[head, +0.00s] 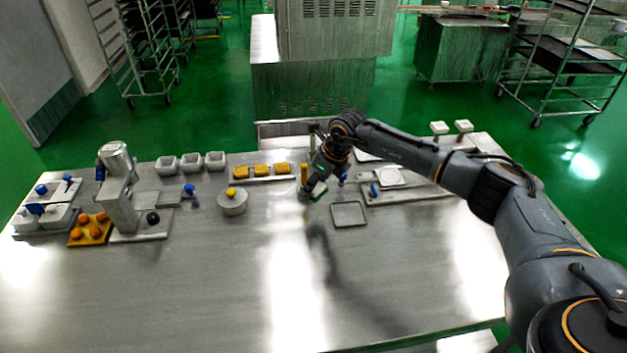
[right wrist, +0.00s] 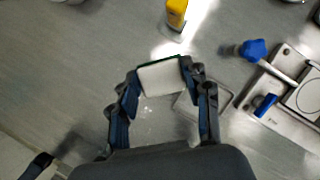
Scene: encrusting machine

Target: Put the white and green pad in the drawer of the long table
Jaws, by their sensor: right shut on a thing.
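The white and green pad (right wrist: 162,76) is held between the fingers of my right gripper (right wrist: 159,80) in the right wrist view, white face up with a thin green edge at the far side. In the head view the right gripper (head: 314,188) is above the long table (head: 250,270), right of its middle and near its far half. The pad (head: 318,192) shows there only as a small piece by the fingertips. I cannot clearly make out the drawer in either view. My left gripper is not in view.
A shallow grey tray (head: 348,214) lies just right of the gripper. A yellow bottle (right wrist: 176,12) stands close ahead of the pad. A board with a scale-like plate (head: 390,177) is to the right. A round white pot (head: 232,203) stands left. The table's near half is clear.

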